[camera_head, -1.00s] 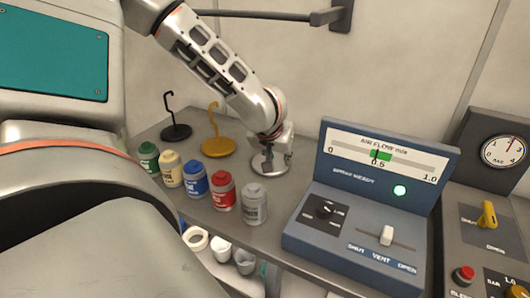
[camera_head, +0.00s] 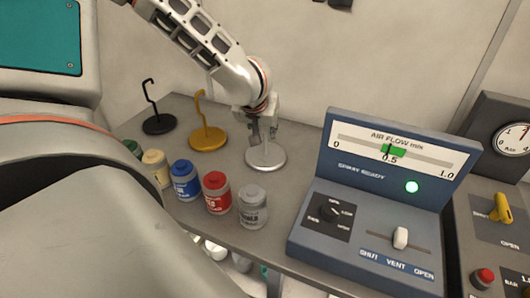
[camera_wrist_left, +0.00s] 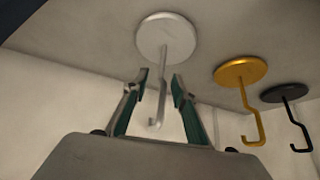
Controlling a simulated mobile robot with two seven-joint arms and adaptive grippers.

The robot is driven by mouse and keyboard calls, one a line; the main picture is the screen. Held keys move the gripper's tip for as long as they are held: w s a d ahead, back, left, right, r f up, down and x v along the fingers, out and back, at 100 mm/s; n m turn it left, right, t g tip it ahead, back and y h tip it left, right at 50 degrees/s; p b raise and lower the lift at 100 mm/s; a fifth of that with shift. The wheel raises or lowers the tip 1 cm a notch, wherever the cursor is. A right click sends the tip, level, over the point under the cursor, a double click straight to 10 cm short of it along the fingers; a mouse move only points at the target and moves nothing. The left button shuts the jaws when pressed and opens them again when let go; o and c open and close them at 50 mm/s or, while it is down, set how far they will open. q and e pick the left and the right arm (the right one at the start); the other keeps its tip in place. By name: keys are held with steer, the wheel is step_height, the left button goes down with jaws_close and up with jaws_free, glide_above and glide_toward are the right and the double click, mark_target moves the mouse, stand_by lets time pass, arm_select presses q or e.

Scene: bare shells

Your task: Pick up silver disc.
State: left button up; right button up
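The silver disc (camera_head: 266,158) lies flat on the grey bench, to the right of the yellow disc. A thin hooked stem rises from it. My left gripper (camera_head: 264,136) is at the stem, just above the disc, and partly hides the stem. In the left wrist view the silver disc (camera_wrist_left: 168,38) appears inverted. Its stem passes between the two spread fingers of the left gripper (camera_wrist_left: 161,75), with gaps visible at the sides. The left gripper is open and holds nothing. My right gripper is not in view.
A yellow hooked disc (camera_head: 208,139) and a black one (camera_head: 159,124) stand to the left. In front are several jars, including blue (camera_head: 186,181), red (camera_head: 217,193) and grey (camera_head: 252,207). The air flow console (camera_head: 370,215) stands close on the right.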

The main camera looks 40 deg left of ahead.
mark_target(265, 138)
arm_select(q)
steer(key=shift+p+x, duration=0.55)
steer(key=shift+x, duration=3.1)
steer(key=shift+s+a, duration=0.15)
steer(key=shift+a, duration=0.05)
jaws_close()
